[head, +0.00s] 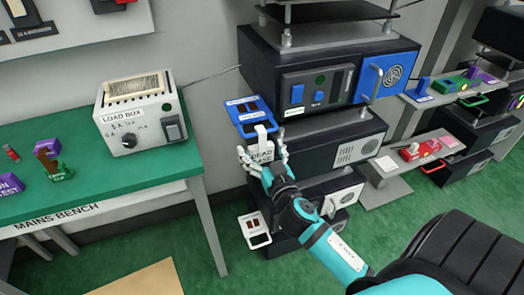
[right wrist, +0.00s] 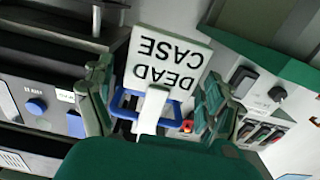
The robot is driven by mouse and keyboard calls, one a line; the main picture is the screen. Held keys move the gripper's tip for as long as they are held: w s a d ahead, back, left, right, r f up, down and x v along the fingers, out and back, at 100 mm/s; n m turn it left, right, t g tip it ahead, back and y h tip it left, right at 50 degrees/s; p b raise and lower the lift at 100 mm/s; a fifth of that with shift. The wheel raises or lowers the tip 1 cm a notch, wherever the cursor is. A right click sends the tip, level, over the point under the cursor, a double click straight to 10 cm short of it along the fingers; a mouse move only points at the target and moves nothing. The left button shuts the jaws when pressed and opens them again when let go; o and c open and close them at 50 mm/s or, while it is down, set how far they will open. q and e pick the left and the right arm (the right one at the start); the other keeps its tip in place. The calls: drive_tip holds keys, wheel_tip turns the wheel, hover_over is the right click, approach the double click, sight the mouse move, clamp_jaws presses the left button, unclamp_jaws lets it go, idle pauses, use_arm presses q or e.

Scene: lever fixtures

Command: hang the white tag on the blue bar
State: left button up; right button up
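The white tag (head: 262,152), lettered DEAD CASE, is at the front of a blue bracket below the large blue-fronted unit. Its white strap crosses the bracket's front blue bar (head: 245,132) and appears looped over it. In the right wrist view the tag (right wrist: 165,65) appears upside down, its strap crossing the blue bar (right wrist: 128,103). My right gripper (head: 264,158) has its fingers spread on both sides of the tag. In the right wrist view the gripper (right wrist: 153,105) shows gaps between fingers and tag. My left gripper is not in view.
The green mains bench (head: 100,170) with the load box (head: 140,115) stands at left. Another bracket, white-framed (head: 254,229), sits lower down. Green floor is open in front.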

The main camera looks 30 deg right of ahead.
drive_tip(key=shift+s, duration=0.1)
drive_tip(key=v, duration=1.2)
drive_tip(key=s+a+f+n+g+y, duration=0.1)
drive_tip(key=s+a+f+g, duration=0.15)
drive_tip(key=f, duration=0.95)
drive_tip(key=s+a+f+n+g+y+p, duration=0.1)
drive_tip(key=a+f+g+y, duration=0.15)
drive_tip(key=f, duration=0.85)
drive_tip(key=s+a+f+n+g, duration=0.1)
drive_tip(key=s+f+g, duration=0.15)
drive_tip(key=f, duration=0.95)
drive_tip(key=s+f+g, duration=0.3)
drive_tip(key=s+f, duration=0.3)
drive_tip(key=s, duration=0.2)
drive_tip(key=s+f+n+g, duration=0.1)
drive_tip(key=s+f+g, duration=0.2)
drive_tip(key=s+f, duration=0.4)
drive_tip(key=s+f+n+g+y+p, duration=0.1)
drive_tip(key=s+f+g, duration=0.2)
drive_tip(key=s+f, duration=0.4)
drive_tip(key=shift+s+d, duration=0.1)
drive_tip(key=shift+s, duration=1.8)
